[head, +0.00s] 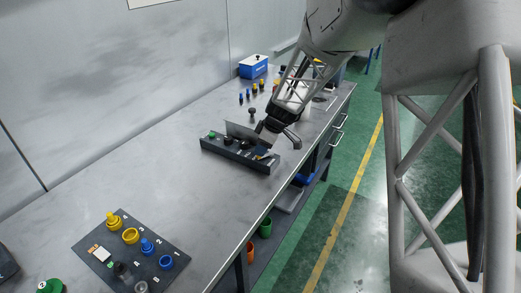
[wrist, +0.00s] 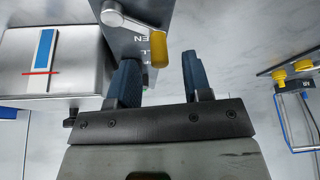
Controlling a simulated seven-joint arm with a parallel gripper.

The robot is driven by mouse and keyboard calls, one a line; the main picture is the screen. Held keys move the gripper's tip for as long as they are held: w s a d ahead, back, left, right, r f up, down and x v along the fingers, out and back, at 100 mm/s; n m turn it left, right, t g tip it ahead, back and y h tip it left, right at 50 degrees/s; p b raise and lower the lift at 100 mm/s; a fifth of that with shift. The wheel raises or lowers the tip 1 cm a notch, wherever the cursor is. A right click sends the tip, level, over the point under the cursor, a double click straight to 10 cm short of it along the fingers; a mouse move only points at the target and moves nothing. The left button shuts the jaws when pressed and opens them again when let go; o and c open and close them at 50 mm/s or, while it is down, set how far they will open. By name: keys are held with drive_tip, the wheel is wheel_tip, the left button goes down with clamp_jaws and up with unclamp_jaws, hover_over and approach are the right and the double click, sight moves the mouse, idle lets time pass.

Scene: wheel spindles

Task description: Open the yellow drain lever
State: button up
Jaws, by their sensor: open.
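The yellow drain lever (wrist: 158,49) shows in the wrist view. It is a yellow grip on a silver crank arm, fixed to a grey panel (wrist: 130,45) with partly hidden white lettering. The grip hangs down in the picture. My gripper (wrist: 158,62) is open, with two dark blue fingers and nothing held. The lower end of the grip appears in the gap between the fingertips, nearer the left finger; I cannot tell how far apart they are in depth. In the head view my gripper is low over the bench, and the lever cannot be made out there.
A silver box (wrist: 75,60) with a blue strip and red line stands left in the wrist view. Yellow knobs (wrist: 290,70) are at right. In the head view, a dark tray (head: 215,149), a blue box (head: 253,67) and a knob board (head: 150,232) stand on the bench.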

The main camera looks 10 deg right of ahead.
drive_tip(key=shift+v, duration=2.75)
drive_tip(key=s+a+r+m+h, duration=0.1)
drive_tip(key=s+a+r+m, duration=0.15)
drive_tip(key=s+r, duration=0.45)
drive_tip(key=s+a+r+m+h, duration=0.1)
drive_tip(key=s+r+m, duration=0.2)
drive_tip(key=s, duration=0.8)
drive_tip(key=s+r+m+h, duration=0.2)
drive_tip(key=s+m, duration=0.5)
drive_tip(key=s, duration=1.3)
drive_tip(key=shift+d, duration=0.25)
